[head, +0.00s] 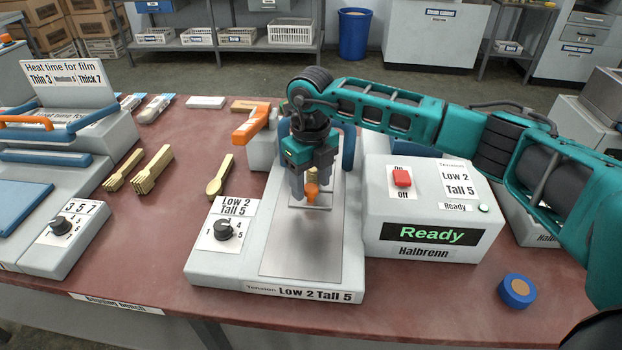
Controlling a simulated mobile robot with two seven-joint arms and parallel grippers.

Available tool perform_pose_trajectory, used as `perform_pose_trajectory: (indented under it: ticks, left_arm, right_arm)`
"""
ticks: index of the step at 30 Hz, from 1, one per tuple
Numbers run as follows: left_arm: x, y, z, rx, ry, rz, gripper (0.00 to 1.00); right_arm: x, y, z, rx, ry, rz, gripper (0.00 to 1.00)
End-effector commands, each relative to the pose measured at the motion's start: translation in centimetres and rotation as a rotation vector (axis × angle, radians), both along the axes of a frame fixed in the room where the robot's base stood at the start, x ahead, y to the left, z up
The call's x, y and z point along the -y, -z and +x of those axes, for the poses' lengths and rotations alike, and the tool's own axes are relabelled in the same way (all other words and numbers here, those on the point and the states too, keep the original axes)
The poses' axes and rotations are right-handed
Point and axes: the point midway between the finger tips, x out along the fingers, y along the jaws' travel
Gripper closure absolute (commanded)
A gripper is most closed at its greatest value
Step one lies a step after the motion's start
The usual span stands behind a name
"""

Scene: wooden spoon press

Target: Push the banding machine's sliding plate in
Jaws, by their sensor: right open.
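The banding machine (225,268) stands in the middle of the bench, with a grey metal sliding plate (300,250) on its top. A small orange piece (312,192) stands at the far part of the plate, with a tan piece just above it, partly hidden. My right gripper (311,188) points down over that part of the plate, its fingers open around or just in front of the orange piece. I cannot tell whether they touch it. A blue upright (348,147) and an orange lever (252,122) flank the gripper. My left gripper is not in view.
The control box (425,222) at right reads "Ready" and has a red switch (401,177). A dial (223,229) sits on the machine's left. Wooden utensils (152,170) and a sealing machine (85,235) lie left. A blue-rimmed roll (516,290) lies front right.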

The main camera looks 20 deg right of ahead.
Motion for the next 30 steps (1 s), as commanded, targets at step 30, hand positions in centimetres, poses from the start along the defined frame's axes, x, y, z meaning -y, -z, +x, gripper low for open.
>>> perform_pose_trajectory:
  ticks: [30]
  left_arm:
    - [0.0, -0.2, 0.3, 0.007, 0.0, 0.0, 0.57]
  right_arm:
    - [0.0, -12.8, 0.0, 0.003, 0.001, 0.0, 0.41]
